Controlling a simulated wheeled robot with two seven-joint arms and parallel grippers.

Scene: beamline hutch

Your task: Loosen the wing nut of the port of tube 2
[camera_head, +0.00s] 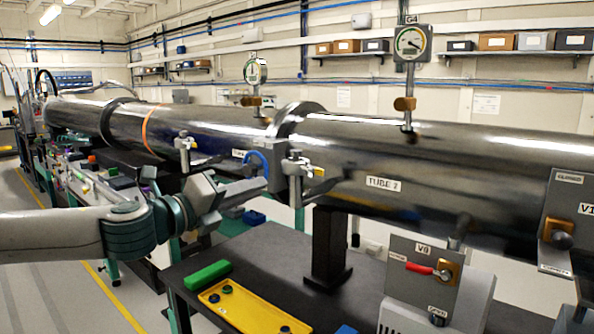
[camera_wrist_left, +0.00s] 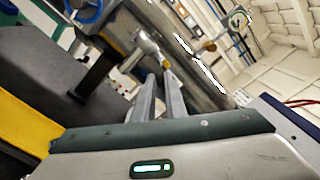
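Tube 2 (camera_head: 440,165) is the long shiny steel pipe, with a "TUBE 2" label. Its port (camera_head: 296,172) is a grey metal fitting on the near side, left of the label, with a small yellow-tipped piece (camera_head: 318,171) pointing right. That piece is probably the wing nut; its shape is too small to tell. My left gripper (camera_head: 262,188) is just left of the port, pointing at it. In the left wrist view its two fingers (camera_wrist_left: 160,95) stand apart with nothing between them, and the port (camera_wrist_left: 147,46) lies beyond their tips. My right gripper is out of view.
A blue handwheel (camera_head: 258,162) sits close left of the port. A black support post (camera_head: 328,245) stands below the tube. The dark table (camera_head: 290,275) holds a yellow tray (camera_head: 245,312) and a green block (camera_head: 207,274). Valve panel V8 (camera_head: 425,275) stands at the right.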

